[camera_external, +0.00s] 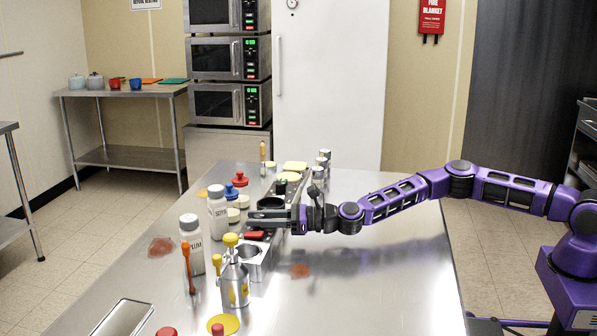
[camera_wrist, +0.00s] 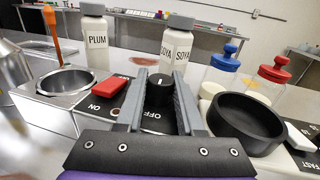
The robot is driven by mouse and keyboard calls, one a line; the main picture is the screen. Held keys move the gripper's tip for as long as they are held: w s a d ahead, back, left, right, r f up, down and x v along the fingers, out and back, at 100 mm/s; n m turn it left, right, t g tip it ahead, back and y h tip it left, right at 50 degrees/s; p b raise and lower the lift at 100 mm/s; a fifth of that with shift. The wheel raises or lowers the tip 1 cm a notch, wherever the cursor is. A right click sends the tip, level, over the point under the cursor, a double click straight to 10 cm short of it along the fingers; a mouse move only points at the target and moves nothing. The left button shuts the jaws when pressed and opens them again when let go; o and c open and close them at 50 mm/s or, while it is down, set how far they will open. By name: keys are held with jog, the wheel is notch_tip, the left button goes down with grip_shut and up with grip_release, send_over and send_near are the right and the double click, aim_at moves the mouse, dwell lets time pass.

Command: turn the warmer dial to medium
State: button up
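The warmer dial (camera_wrist: 160,88) is a black round knob with a white mark on its far side in the wrist view. It stands on a dark panel marked OFF (camera_wrist: 157,116) on the side nearer me. My gripper (camera_wrist: 161,76) has its two grey fingers on either side of the knob, apart from each other. I cannot tell whether they touch it. In the external view my gripper (camera_external: 268,219) reaches low over the counter from the right, its fingers hiding most of the dial. A label for medium cannot be made out.
A red switch (camera_wrist: 111,100) marked ON sits left of the dial, beside a metal well (camera_wrist: 66,82). A black bowl-like ring (camera_wrist: 250,118) is to the right. PLUM (camera_wrist: 95,45) and SOYA (camera_wrist: 176,48) bottles stand behind. The counter's right part (camera_external: 370,270) is clear.

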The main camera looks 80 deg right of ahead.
grip_shut()
jog(key=shift+m+h, duration=0.3)
jog(key=shift+h, duration=0.1)
jog(key=shift+a+m+h, duration=0.1)
jog(key=shift+m+h, duration=0.5)
jog(key=shift+h, duration=0.2)
jog(key=shift+m+g+h, duration=0.15)
jog(key=shift+m+h, duration=0.9)
jog(key=shift+h, duration=0.65)
jog(key=shift+m+g+h, duration=0.15)
jog(key=shift+m+h, duration=0.9)
jog(key=shift+h, duration=0.65)
jog(key=o, duration=0.6)
grip_release()
